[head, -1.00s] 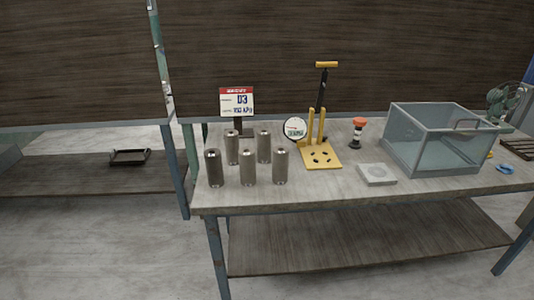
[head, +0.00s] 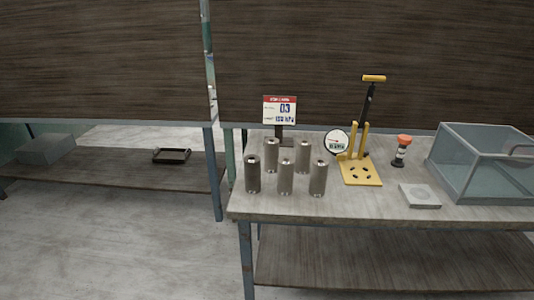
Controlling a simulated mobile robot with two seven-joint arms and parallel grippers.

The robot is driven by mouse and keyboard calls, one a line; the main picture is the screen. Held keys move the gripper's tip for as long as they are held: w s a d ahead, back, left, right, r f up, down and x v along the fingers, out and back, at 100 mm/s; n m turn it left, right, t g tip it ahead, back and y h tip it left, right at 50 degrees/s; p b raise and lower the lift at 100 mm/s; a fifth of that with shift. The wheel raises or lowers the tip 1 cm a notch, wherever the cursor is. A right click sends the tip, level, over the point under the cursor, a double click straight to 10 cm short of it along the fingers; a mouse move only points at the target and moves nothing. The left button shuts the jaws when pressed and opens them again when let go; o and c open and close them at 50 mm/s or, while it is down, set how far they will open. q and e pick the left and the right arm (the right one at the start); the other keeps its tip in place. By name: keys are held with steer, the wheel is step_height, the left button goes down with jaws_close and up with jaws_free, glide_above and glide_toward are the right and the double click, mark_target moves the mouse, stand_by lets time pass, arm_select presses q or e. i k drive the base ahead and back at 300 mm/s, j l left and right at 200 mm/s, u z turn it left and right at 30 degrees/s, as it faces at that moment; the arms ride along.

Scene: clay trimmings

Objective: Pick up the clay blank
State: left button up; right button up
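I cannot pick out a clay blank for certain. Several grey-brown cylinders (head: 286,177) stand upright in a cluster at the left end of the table (head: 375,209). A plain grey block (head: 46,150) lies on a low surface at the far left and is small in the view. Neither of my grippers is in the head view, so nothing is seen held.
A sign (head: 279,109) stands behind the cylinders. To their right are a round gauge (head: 336,141), a yellow-based hand pump (head: 361,170), an orange-topped item (head: 403,147), a flat grey square (head: 419,195) and a clear tank (head: 477,170). A dark tray (head: 172,156) sits left.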

mark_target(252, 162)
steer(key=i+j+u, duration=0.1)
steer(key=i+u, duration=0.15)
steer(key=i, duration=0.8)
steer(key=i+u, duration=0.3)
steer(key=i, duration=0.75)
steer(key=l, duration=0.1)
